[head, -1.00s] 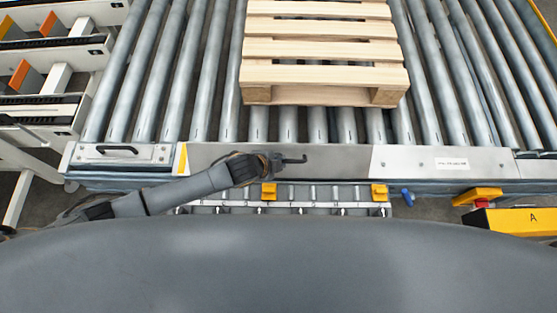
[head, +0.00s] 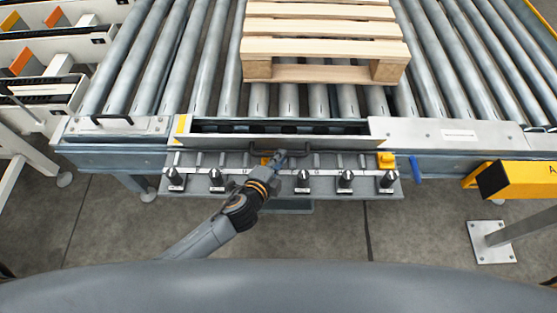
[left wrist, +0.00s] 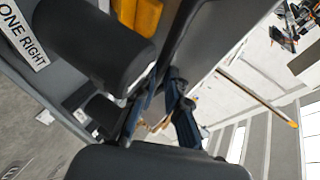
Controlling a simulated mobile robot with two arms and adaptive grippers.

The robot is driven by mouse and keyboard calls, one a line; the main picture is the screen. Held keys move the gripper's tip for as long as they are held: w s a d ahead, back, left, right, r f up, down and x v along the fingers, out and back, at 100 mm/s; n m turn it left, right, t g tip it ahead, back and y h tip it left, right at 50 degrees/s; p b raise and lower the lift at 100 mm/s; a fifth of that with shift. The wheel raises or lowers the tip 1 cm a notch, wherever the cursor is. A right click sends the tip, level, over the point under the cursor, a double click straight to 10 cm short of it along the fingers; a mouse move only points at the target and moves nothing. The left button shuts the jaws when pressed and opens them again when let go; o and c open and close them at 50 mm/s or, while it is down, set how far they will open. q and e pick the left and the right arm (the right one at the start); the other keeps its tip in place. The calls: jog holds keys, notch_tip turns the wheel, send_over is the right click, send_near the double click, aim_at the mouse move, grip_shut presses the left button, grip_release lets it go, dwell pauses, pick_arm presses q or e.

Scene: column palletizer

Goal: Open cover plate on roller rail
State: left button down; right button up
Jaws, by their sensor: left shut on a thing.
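The cover plate (head: 230,142) on the front roller rail is swung out toward me, and a dark channel (head: 300,128) with parts inside shows behind it. Its dark handle (head: 306,152) is on the plate's front face. My left gripper (head: 278,157) is at that handle, shut on it. In the left wrist view the blue-grey fingers (left wrist: 160,108) are close together, and the exact grip is partly hidden. My right gripper is in neither current view.
A wooden pallet (head: 325,48) lies on the rollers behind the plate. Below the plate is a bar with several dark knobs (head: 345,180) and a yellow block (head: 386,160). A blue part (head: 415,168) and a yellow box (head: 525,181) are at the right.

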pick_arm(q)
jog(key=shift+s+a+f, duration=0.15)
jog(key=shift+s+f, duration=0.15)
jog(key=shift+f, duration=0.45)
pick_arm(e)
jog(key=shift+s+f, duration=0.5)
jog(key=shift+s, duration=0.25)
pick_arm(q)
jog(key=shift+s+f, duration=0.15)
jog(key=c, duration=1.4)
grip_release()
jog(key=shift+f, duration=0.1)
jog(key=shift+o, duration=0.2)
jog(key=shift+w, duration=0.25)
pick_arm(e)
jog(key=shift+w+d, duration=0.1)
jog(key=shift+w, duration=0.15)
pick_arm(q)
jog(key=shift+w+r, duration=0.1)
jog(key=shift+r, duration=0.15)
jog(key=v, duration=1.2)
